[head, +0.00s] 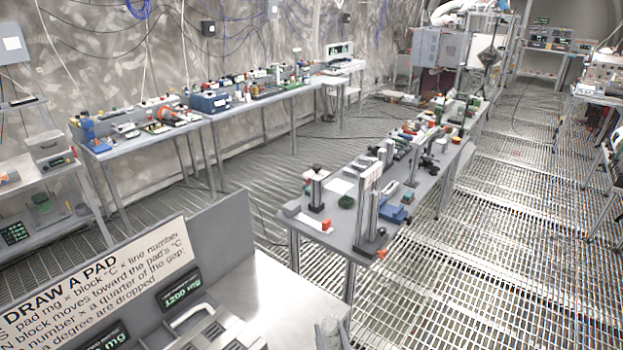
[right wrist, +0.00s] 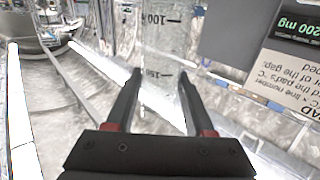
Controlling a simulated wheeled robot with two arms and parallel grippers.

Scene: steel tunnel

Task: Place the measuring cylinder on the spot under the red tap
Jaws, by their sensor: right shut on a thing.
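The measuring cylinder (right wrist: 155,48) is clear with dark graduation marks, 100 and 150 among them. In the right wrist view it stands between the two dark fingers of my right gripper (right wrist: 157,88), which is shut on it. Its ends are out of that view. My left gripper is not in view.
A panel with a sign, "DRAW A PAD" (head: 90,265), and a 1200 mg display (head: 181,291) stands close at lower left. A long bench (head: 300,216) with crowded equipment runs through the middle. Other benches (head: 145,148) line the left wall. Grated floor (head: 510,240) at right is clear.

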